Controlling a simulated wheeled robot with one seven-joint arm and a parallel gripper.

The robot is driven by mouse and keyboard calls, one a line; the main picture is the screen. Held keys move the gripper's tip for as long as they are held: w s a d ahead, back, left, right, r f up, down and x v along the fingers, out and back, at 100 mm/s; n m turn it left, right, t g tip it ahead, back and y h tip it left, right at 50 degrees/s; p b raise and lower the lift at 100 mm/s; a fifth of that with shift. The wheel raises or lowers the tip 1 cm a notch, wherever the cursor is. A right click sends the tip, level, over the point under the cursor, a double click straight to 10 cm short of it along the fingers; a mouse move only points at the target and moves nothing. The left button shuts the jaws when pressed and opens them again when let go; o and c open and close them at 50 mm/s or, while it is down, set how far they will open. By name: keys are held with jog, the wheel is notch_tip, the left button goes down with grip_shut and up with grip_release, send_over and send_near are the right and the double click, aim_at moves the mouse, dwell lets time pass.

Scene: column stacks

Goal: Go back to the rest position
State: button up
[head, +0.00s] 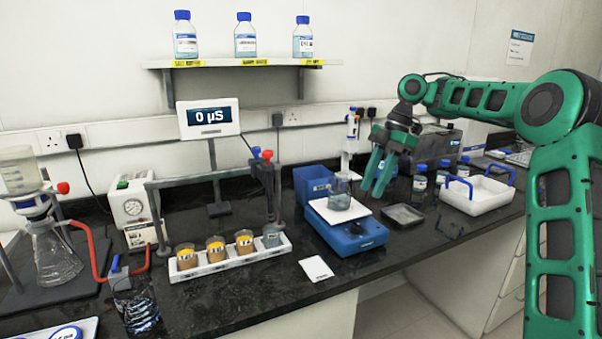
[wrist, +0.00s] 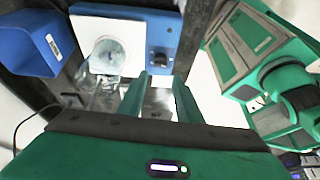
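My gripper (head: 378,175) is raised above the bench, just right of the blue stirrer with a white top (head: 346,231). Its two green fingers point down and stand apart, with nothing between them. The wrist view also shows the open fingers of my gripper (wrist: 161,88). A glass beaker (head: 339,197) stands on the stirrer's white plate, left of the fingers and apart from them. The beaker also shows in the wrist view (wrist: 107,54).
A blue bin (head: 312,184) stands behind the stirrer. A grey shallow tray (head: 403,217), blue-capped bottles (head: 419,183) and a white tray with blue handles (head: 476,196) lie to the right. A white rack (head: 215,266) of small beakers stands left. A card (head: 316,268) lies in front.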

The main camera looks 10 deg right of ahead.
jog(key=s+d+f+m+h, duration=0.1)
jog(key=s+d+f+m, duration=0.3)
jog(key=s+m, duration=0.5)
jog(key=s+d+f+m+t+h, duration=0.1)
jog(key=s+d+f+m, duration=0.3)
jog(key=s+m, duration=0.5)
jog(key=s+d+f+m+h, duration=0.2)
jog(key=s+m, duration=0.7)
jog(key=s, duration=1.4)
notch_tip(320, 180, down, 2)
jog(key=d, duration=0.3)
jog(key=shift+s+m+t, duration=0.25)
jog(key=shift+m+t, duration=0.05)
